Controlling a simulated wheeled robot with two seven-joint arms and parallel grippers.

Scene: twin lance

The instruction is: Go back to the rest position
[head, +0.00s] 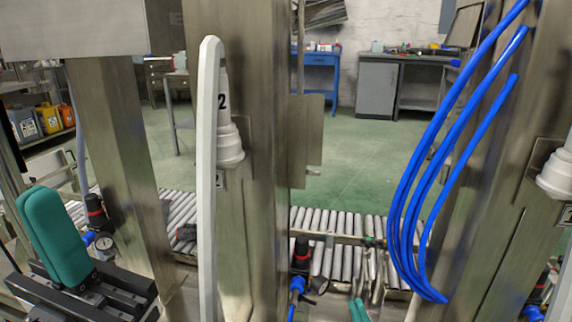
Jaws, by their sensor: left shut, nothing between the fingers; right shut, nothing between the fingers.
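My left gripper (42,202) is at the lower left, with its teal fingers pressed together and pointing up. Nothing is held between them. My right gripper (358,310) shows only as teal fingertips at the bottom edge, right of centre; they are together and appear empty, and the rest is out of frame. A long white lance (207,180) stands upright left of centre, in front of a steel post and apart from both grippers. Behind it a white nozzle-like fitting (229,145) marked 2 is on the post.
Steel posts (255,200) rise close in front. Blue hoses (405,200) loop down at the right, near another white fitting (557,175). A roller conveyor (335,225) runs behind the posts. Beyond it are green floor (370,145), a blue bench (320,75) and a grey cabinet (376,88).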

